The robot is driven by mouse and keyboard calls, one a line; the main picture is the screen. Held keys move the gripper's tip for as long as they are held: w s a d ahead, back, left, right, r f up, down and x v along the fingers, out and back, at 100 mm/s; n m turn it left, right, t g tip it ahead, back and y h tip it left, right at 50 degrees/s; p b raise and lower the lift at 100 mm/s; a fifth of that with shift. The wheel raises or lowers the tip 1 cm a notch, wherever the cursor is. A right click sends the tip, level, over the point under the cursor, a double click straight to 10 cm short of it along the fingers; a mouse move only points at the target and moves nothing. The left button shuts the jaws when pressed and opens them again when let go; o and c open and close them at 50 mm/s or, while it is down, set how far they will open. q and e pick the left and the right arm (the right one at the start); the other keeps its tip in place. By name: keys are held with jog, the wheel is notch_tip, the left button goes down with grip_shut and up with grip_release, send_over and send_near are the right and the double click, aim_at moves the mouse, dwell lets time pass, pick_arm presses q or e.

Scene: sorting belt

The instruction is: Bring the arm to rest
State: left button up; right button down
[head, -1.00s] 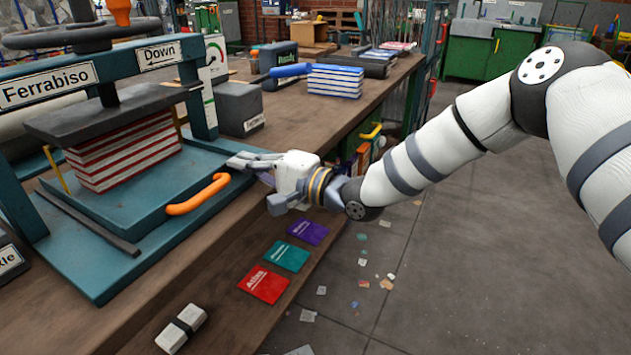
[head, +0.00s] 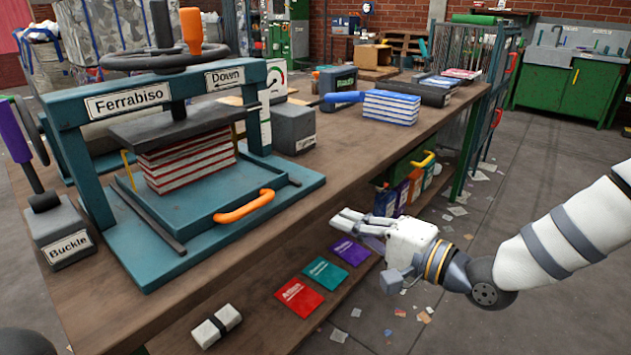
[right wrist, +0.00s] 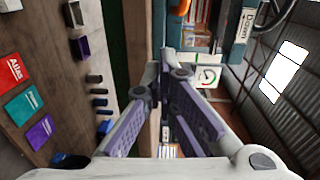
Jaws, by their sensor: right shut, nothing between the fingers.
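My right gripper (head: 345,220) is shut and empty, its fingers pointing left in the head view. It hangs in front of the bench's right part, near the lower shelf's edge and right of the press's orange handle. Its white arm comes in from the right edge of the picture. In the right wrist view the purple-padded fingers (right wrist: 166,85) lean together at their tips, with nothing held between them. My left gripper is not in view.
The wooden bench (head: 330,195) carries a teal press (head: 180,270) labelled Ferrabiso, holding a red-and-white stack (head: 190,165). Red (head: 299,297), teal (head: 325,273) and purple (head: 349,251) booklets lie on the lower shelf. Open floor (head: 560,310) with paper scraps lies to the right.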

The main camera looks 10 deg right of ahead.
jog(key=s+a+f+n+g+h+p, duration=0.1)
jog(key=s+f+n+g+h+p, duration=0.6)
jog(key=s+f, duration=1.45)
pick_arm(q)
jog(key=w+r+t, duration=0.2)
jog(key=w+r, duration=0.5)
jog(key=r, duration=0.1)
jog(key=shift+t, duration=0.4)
pick_arm(e)
jog(key=s+d+n+g+h, duration=0.1)
jog(key=s+d+g, duration=0.3)
jog(key=s, duration=0.9)
jog(key=s+d+r+n+g+h, duration=0.1)
jog(key=s+g, duration=0.4)
jog(key=s, duration=0.8)
jog(key=d+n+h, duration=0.1)
jog(key=d, duration=0.1)
jog(key=shift+d+r+h, duration=0.15)
jog(key=shift+d+h, duration=0.15)
jog(key=shift+d, duration=0.05)
